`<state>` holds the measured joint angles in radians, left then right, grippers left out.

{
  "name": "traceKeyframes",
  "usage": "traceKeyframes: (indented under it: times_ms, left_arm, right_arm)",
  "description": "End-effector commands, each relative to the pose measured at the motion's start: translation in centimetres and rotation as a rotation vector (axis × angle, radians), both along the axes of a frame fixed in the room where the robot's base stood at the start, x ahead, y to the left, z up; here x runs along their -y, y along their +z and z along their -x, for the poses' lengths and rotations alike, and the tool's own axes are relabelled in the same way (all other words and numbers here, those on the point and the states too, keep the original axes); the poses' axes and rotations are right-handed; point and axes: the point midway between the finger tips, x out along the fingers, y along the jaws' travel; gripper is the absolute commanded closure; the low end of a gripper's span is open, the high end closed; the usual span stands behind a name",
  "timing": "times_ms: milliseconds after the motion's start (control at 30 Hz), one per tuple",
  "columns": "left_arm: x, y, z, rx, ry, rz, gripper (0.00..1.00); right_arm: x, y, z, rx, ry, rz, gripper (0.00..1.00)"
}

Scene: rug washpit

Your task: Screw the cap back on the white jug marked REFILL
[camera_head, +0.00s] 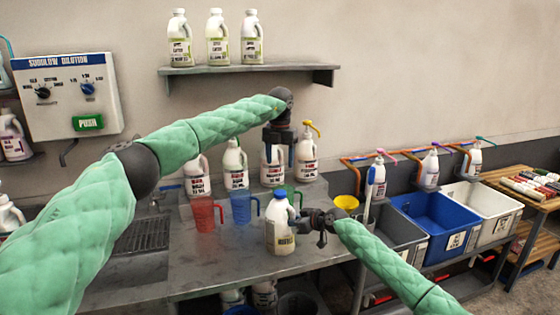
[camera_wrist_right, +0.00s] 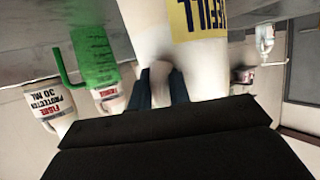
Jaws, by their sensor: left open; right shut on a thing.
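The white jug (camera_head: 280,238) stands upright near the counter's front edge; its yellow label, reading REFILL, shows upside down in the right wrist view (camera_wrist_right: 205,15). A blue cap (camera_head: 279,195) sits on the jug's mouth; how tightly it is seated cannot be told. My right gripper (camera_head: 312,222) is shut on the jug's handle, which shows between its fingers in the right wrist view (camera_wrist_right: 160,85). My left gripper (camera_head: 278,158) is open and points down, above and behind the cap in the picture, apart from it.
A red pitcher (camera_head: 204,215) and a blue pitcher (camera_head: 241,209) stand left of the jug; a green pitcher (camera_wrist_right: 95,55) is behind it. Several white bottles (camera_head: 235,165) line the counter's back. Bins (camera_head: 435,225) stand at right.

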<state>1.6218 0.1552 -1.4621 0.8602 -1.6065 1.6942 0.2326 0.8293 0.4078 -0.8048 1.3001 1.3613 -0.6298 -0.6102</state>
Motion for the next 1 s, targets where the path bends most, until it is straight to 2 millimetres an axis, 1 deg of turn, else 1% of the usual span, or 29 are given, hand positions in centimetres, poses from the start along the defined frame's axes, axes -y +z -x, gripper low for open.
traceKeyframes:
  times_ms: [33, 133, 167, 433, 533, 667, 800, 1000]
  left_arm:
    - [0.0, 0.0, 0.0, 0.000, 0.000, 0.000, 0.36]
    - [0.0, 0.0, 0.0, 0.000, 0.000, 0.000, 0.36]
    - [0.0, 0.0, 0.0, 0.000, 0.000, 0.000, 0.36]
    - [0.0, -0.1, 0.0, 0.000, 0.000, 0.000, 0.36]
    - [0.0, -0.4, 0.0, 0.000, 0.000, 0.000, 0.36]
    - [0.0, -1.3, 0.0, 0.000, 0.000, 0.000, 0.36]
    - [0.0, -2.3, 0.0, 0.000, 0.000, 0.000, 0.36]
    - [0.0, -3.2, 0.0, 0.000, 0.000, 0.000, 0.36]
  right_arm:
    - [0.0, 0.0, 0.0, 0.000, 0.000, 0.000, 0.80]
    - [0.0, 0.0, 0.0, 0.000, 0.000, 0.000, 0.60]
    - [0.0, 0.0, 0.0, 0.000, 0.000, 0.000, 0.56]
    - [0.0, 0.0, 0.0, 0.000, 0.000, 0.000, 0.56]
    - [0.4, 0.1, 0.3, 0.001, 0.000, 0.000, 0.56]
    - [1.6, 0.4, 1.1, 0.003, -0.001, 0.001, 0.56]
    - [3.3, 1.2, 2.4, 0.001, -0.001, 0.001, 0.56]
    - [5.0, 2.3, 3.8, 0.001, 0.000, 0.001, 0.56]
